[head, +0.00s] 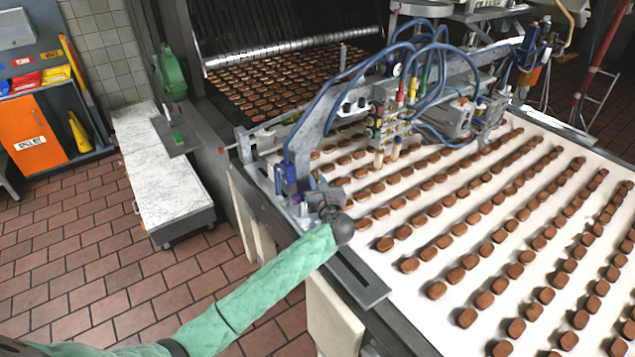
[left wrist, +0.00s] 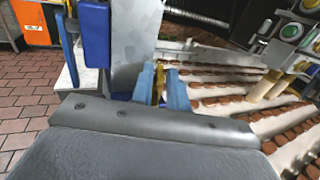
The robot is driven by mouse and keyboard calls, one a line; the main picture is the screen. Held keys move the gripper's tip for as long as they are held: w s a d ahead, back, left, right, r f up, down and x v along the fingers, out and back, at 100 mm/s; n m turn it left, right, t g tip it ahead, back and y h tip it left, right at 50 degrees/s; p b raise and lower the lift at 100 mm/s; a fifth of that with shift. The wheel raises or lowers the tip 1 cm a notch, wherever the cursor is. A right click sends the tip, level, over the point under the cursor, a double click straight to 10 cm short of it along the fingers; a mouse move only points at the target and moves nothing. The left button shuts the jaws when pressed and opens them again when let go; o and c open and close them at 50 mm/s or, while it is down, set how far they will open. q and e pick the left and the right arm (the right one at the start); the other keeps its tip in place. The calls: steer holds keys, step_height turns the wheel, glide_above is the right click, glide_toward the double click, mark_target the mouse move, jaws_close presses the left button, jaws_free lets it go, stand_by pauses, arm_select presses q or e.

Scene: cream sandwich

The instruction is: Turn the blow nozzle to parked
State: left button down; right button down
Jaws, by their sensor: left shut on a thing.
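My left gripper (head: 323,207) is at the near left end of the grey metal frame that spans the conveyor. In the left wrist view its two blue fingers (left wrist: 162,88) are shut on a small yellow part, the blow nozzle (left wrist: 159,80), in front of a grey metal upright. The fingers and the gripper body hide most of it, and I cannot tell which way it is turned. In the head view the gripper and wrist cover it. My right gripper is in neither view.
The white conveyor belt (head: 375,222) carries rows of brown biscuits to the right of my arm. Blue hoses (head: 345,85) loop over the frame. Blue parts (left wrist: 96,35) hang close to the gripper. A marble-topped bench (head: 165,185) stands left; the tiled floor between is clear.

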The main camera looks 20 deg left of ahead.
arm_select(q)
steer(key=shift+d+n+g+y, duration=0.15)
steer(key=shift+n+g+y, duration=0.15)
steer(key=shift+n+y, duration=0.15)
steer(key=shift+w+d+r+n+g+y+b, duration=0.15)
steer(key=shift+w+n+g+y+b, duration=0.25)
steer(key=shift+n+g+y, duration=1.5)
steer(key=shift+w+d+f+n+g+y+b, duration=0.15)
steer(key=shift+w+n+g+y, duration=0.3)
steer(key=shift+n+g, duration=2.85)
steer(key=shift+w+d+r+n+g+y+b, duration=0.3)
steer(key=shift+n+g+y, duration=0.9)
steer(key=shift+g, duration=2.7)
steer(key=shift+w+a+f, duration=0.15)
steer(key=shift+a+f, duration=0.05)
steer(key=c, duration=1.6)
jaws_free()
steer(key=shift+o, duration=0.2)
